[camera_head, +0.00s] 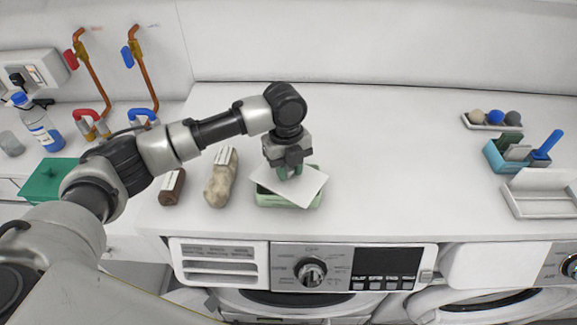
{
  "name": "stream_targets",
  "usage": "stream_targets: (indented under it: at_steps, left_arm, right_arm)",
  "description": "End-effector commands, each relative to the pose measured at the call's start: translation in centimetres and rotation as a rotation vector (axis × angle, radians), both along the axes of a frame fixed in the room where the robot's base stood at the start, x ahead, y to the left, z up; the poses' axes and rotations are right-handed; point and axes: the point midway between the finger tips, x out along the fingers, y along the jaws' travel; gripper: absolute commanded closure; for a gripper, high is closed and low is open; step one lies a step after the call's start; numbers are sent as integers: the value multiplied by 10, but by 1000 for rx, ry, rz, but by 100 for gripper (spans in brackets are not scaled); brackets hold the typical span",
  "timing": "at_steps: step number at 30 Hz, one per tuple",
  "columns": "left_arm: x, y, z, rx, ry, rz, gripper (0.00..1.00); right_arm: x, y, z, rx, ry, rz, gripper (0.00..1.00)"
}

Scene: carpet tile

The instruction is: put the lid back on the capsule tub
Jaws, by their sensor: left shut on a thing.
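The capsule tub (275,199) is a low pale-green box on the white top above the washing machine, near its front edge. A thin white lid (307,189) lies across its opening, turned askew, with a corner past the tub's right end. I cannot tell whether the lid touches the rim. My left gripper (289,172) reaches down from above and is shut on the lid, near the lid's middle. The gripper hides part of the lid and the tub's back. The tub's contents are hidden. My right gripper is out of view.
A beige lumpy bag (221,180) and a dark brown roll (172,187) stand just left of the tub. A teal caddy (508,157), a white tray (541,197) and a dish of balls (491,121) are at right. The middle of the top is clear.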

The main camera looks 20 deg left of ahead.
Motion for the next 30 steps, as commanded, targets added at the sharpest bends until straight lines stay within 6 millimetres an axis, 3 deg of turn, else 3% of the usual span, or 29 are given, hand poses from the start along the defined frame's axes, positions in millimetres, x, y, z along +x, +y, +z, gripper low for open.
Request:
stream_targets:
  at_steps: [28,29,30]
  left_arm:
    - [0,0,0,0,0,0,95]
    - [0,0,0,0,0,0,67]
    - [0,0,0,0,0,0,61]
  right_arm:
    - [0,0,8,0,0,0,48]
    - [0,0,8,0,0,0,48]
    - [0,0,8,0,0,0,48]
